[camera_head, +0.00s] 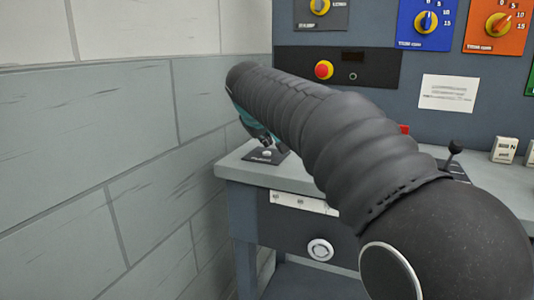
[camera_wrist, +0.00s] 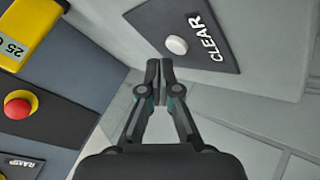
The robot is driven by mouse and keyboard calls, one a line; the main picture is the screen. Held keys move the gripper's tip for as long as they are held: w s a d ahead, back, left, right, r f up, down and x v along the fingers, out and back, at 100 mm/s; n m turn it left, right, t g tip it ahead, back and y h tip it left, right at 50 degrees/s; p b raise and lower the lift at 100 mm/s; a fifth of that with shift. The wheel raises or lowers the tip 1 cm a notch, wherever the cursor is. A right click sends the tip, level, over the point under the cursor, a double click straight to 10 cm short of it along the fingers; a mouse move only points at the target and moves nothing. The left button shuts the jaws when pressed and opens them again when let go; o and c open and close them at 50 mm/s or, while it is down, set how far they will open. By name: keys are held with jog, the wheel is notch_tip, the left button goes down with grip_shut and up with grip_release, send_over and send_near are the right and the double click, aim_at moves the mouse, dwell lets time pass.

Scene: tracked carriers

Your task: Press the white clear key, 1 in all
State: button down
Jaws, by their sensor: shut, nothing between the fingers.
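The white clear key (camera_wrist: 176,44) is a small round button on a dark plate (camera_wrist: 205,62) lettered CLEAR in the wrist view. In the head view the key (camera_head: 267,154) shows small on its plate at the desk's left end, close below my gripper. My gripper (camera_wrist: 159,68) is shut and empty, its fingertips together. In the wrist view the tips lie just below and left of the key, with a gap between them in the picture. Whether the key is pressed in cannot be told. My arm hides much of the gripper in the head view.
A red stop button (camera_head: 323,69) sits on the upright panel behind the desk (camera_head: 232,168). A black lever (camera_head: 452,152) and white keys (camera_head: 504,150) stand to the right. A grey block wall (camera_head: 120,120) closes off the left. Coloured knob panels (camera_head: 427,22) are above.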

aim_at(266, 153)
jog(key=shift+f, duration=0.15)
dwell(0.7)
jog(key=shift+f, duration=0.3)
jog(key=shift+f+b, duration=0.45)
jog(key=shift+b, duration=0.1)
dwell(0.6)
jog(key=shift+r, duration=0.1)
jog(key=shift+r+p, duration=0.75)
jog(key=shift+p, duration=0.05)
jog(key=shift+r, duration=0.1)
notch_tip(266, 153, up, 3)
jog(key=p, duration=0.2)
jog(key=shift+p, duration=0.3)
jog(key=shift+r, duration=0.95)
